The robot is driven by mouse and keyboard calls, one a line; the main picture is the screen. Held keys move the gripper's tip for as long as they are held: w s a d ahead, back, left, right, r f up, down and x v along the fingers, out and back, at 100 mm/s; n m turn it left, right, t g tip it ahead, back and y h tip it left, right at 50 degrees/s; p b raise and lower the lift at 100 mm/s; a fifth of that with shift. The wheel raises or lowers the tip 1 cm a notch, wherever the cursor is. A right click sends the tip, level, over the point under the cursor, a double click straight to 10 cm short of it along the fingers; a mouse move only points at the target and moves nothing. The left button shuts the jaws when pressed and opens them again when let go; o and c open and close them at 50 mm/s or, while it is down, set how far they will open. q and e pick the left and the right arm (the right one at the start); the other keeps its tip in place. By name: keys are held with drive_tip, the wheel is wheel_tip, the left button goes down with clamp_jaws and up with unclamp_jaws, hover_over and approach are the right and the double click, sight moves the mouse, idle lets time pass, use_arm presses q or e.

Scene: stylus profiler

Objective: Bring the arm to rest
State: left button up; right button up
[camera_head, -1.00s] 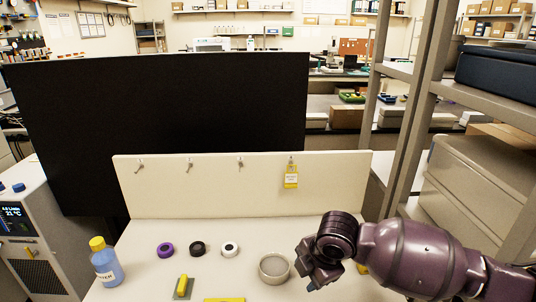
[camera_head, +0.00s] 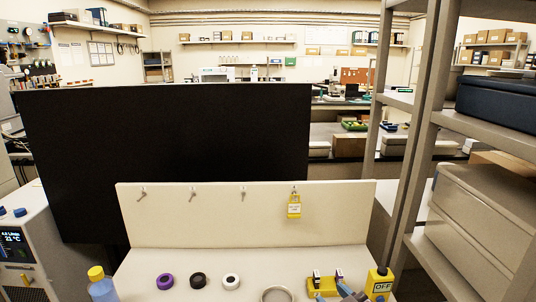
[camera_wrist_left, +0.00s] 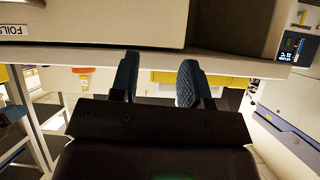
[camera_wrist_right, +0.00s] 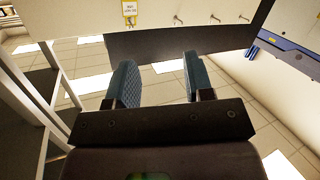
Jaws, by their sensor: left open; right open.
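My right gripper (camera_head: 350,292) shows only as bluish fingertips at the bottom edge of the head view, in front of the yellow-based item; the rest of that arm is out of frame. In the right wrist view its two fingers (camera_wrist_right: 162,78) are apart with nothing between them, over floor tiles. My left gripper is not in the head view. In the left wrist view its fingers (camera_wrist_left: 157,80) are apart and empty, below the edge of a pale surface.
The bench has a purple ring (camera_head: 165,281), black ring (camera_head: 198,281), white ring (camera_head: 231,281), round dish (camera_head: 277,294), blue bottle (camera_head: 103,290) and yellow OFF box (camera_head: 380,280). A yellow tag (camera_head: 294,206) hangs on the back panel (camera_head: 220,230). Grey shelving (camera_head: 425,130) stands at right.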

drive_tip(key=s+d+f+m+h, duration=0.1)
drive_tip(key=s+d+f, duration=0.2)
drive_tip(key=s+d+f+m+h, duration=0.1)
drive_tip(key=s+d+f+h, duration=0.1)
drive_tip(key=s+d+f, duration=0.1)
drive_tip(key=s+d+f+m+h, duration=0.1)
drive_tip(key=s+d+f+m, duration=0.1)
drive_tip(key=s+d+f, duration=0.1)
drive_tip(key=shift+s+f+g, duration=0.15)
drive_tip(key=shift+f+g, duration=0.25)
drive_tip(key=shift+f, duration=0.1)
drive_tip(key=s+d+f+m+g+h, duration=0.1)
drive_tip(key=s+d+f, duration=0.1)
drive_tip(key=s+f, duration=0.2)
drive_tip(key=s+d+f+m+g+h, duration=0.1)
drive_tip(key=s+f, duration=0.3)
drive_tip(key=s, duration=0.5)
drive_tip(key=shift+d+f+g+h, duration=0.3)
drive_tip(key=shift+d+f+g, duration=0.1)
drive_tip(key=shift+d, duration=0.2)
